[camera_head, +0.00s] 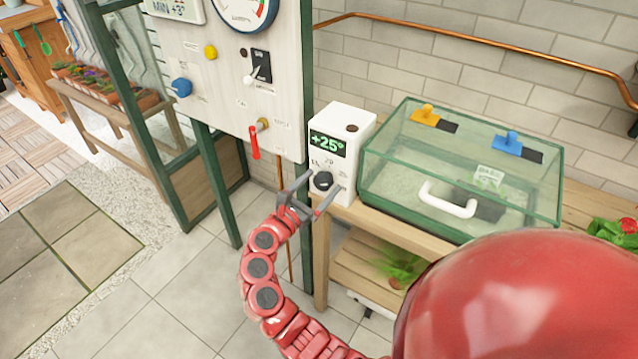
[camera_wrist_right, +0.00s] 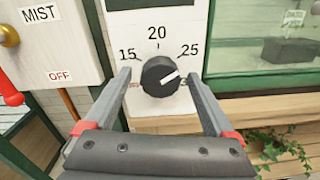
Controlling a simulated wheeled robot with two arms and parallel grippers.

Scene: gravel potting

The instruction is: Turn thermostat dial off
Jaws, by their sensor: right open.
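The thermostat (camera_head: 343,140) is a white box with a green "+25°" display, standing at the left end of a wooden bench. Its black dial (camera_head: 323,181) is low on the front face. In the right wrist view the dial (camera_wrist_right: 160,76) has a white pointer line aimed right and slightly up, towards the 25 mark. My right gripper (camera_head: 309,195) is open in front of the dial. In the wrist view its fingers (camera_wrist_right: 160,90) stand on either side of the dial, with gaps visible. My left gripper is not in view.
A glass propagator box (camera_head: 460,165) with a white handle stands right of the thermostat. A panel (camera_head: 235,80) with a red lever (camera_head: 256,140), switch and knobs is to the left. A copper pipe (camera_head: 480,39) runs along the brick wall.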

